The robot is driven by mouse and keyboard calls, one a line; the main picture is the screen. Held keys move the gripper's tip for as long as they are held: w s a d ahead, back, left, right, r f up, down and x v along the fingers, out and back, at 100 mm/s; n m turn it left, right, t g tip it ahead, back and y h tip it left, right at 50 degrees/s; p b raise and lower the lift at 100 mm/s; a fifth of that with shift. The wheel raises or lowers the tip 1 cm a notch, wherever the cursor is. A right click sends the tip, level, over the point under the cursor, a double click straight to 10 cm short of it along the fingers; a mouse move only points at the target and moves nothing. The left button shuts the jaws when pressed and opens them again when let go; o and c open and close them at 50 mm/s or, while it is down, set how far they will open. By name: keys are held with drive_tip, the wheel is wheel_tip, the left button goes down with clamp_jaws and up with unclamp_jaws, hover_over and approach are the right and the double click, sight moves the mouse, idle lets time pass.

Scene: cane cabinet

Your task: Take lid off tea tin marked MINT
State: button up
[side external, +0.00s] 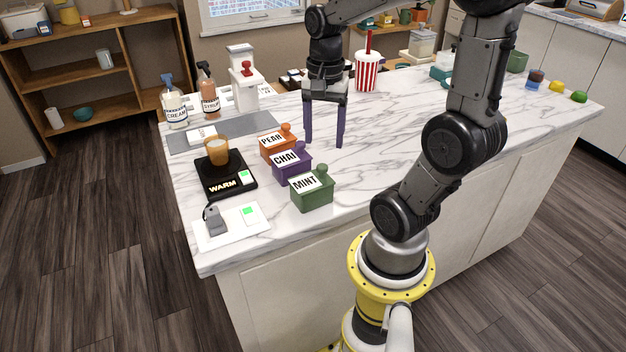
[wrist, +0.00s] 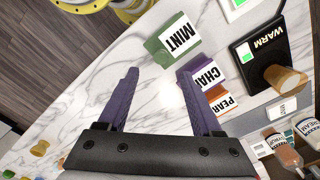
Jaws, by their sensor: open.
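The green MINT tin (side external: 312,190) stands upright on the marble counter, nearest the front of a row of three tins. Its lid, with a round green knob and a white MINT label, is on it. It also shows at the top centre of the wrist view (wrist: 172,40). My gripper (side external: 325,143) is open and empty, with its two purple fingers pointing down, behind and to the right of the tins. In the wrist view my gripper (wrist: 157,78) has its fingers wide apart, with bare marble between them and the MINT tin beyond the tips.
The purple CHAI tin (side external: 292,166) and orange PEAR tin (side external: 277,146) stand close behind MINT. The black WARM plate (side external: 226,184) holds an amber cup (side external: 217,152) to their left. A white board (side external: 230,226) lies at the front left. The counter right of the tins is clear.

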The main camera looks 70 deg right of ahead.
sight(322, 166)
drive_tip(key=shift+a+f, duration=0.2)
drive_tip(key=shift+f, duration=3.25)
drive_tip(key=shift+c, duration=0.2)
clamp_jaws()
